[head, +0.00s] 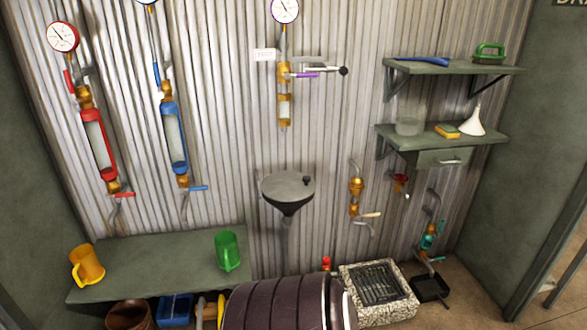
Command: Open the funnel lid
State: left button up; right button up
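The dark funnel (289,207) is on the corrugated wall in the middle of the head view, with a pipe running down below it. Its round grey lid (286,187) lies flat over the top and looks closed. A small black knob (307,181) stands at the lid's right side. The inside of the funnel is hidden. Neither of my grippers shows in the head view.
A gauge pipe with a purple lever (306,75) hangs above the funnel. Brass valves (356,188) are to its right. A green bench (150,270) with orange and green mugs is lower left. A large dark ribbed cylinder (275,305) fills the bottom centre. Shelves (455,68) are right.

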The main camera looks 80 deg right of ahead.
aim_at(285, 186)
jog(key=z, duration=2.2)
